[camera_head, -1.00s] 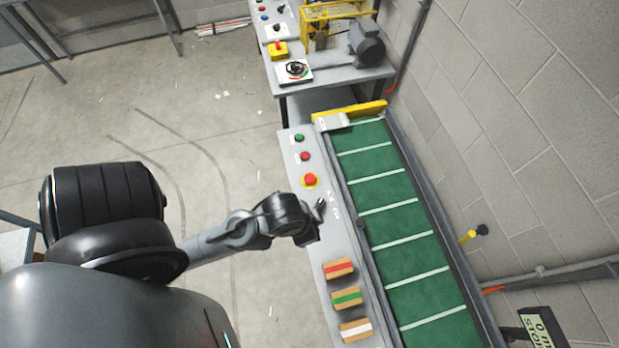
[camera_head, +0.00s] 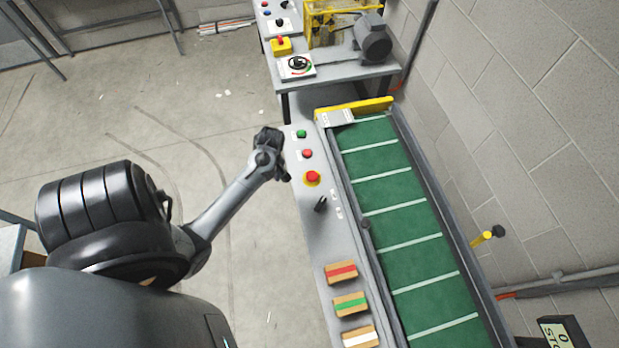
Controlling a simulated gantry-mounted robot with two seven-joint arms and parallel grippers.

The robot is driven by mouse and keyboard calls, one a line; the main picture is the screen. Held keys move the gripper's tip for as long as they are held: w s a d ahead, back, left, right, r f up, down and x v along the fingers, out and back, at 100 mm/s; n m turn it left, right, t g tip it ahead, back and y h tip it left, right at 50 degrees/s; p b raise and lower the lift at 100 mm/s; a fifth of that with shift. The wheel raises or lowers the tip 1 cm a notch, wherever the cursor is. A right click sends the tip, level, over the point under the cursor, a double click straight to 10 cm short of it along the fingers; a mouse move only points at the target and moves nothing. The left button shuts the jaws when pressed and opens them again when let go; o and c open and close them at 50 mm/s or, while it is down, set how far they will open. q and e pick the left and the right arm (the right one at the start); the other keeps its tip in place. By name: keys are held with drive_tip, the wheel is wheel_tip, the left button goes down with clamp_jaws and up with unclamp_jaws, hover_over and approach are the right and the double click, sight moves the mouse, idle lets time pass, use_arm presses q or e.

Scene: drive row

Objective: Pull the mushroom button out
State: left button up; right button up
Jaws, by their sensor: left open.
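The red mushroom button (camera_head: 312,177) sits on a yellow ring on the grey control panel (camera_head: 312,225) beside the conveyor. My left gripper (camera_head: 284,173) is at the panel's left edge, a little left of the button and apart from it. It is open, and I see nothing in it; its fingertips are small and hard to make out. My right gripper is not in view.
A green button (camera_head: 301,133) and a flat red button (camera_head: 307,154) sit above the mushroom button. A black selector switch (camera_head: 320,204) is below it. Three striped blocks, including a red-striped one (camera_head: 341,272), lie lower down. The green conveyor (camera_head: 398,225) runs along the right.

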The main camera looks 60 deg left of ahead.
use_arm(q)
wheel_tip(320, 180, down, 4)
drive_tip(key=w+a+n+h+b, duration=0.2)
drive_tip(key=a+n, duration=0.1)
drive_tip(key=n+t+h+b, duration=0.2)
drive_tip(key=n+t+b, duration=0.1)
drive_tip(key=t+b, duration=0.25)
approach(311, 174)
drive_tip(key=b+x, duration=0.1)
drive_tip(key=x, duration=0.5)
drive_tip(key=shift+w+d+f+b, duration=0.15)
drive_tip(key=shift+d+f+b, duration=0.1)
drive_tip(key=shift+b, duration=0.05)
drive_tip(key=shift+x, duration=1)
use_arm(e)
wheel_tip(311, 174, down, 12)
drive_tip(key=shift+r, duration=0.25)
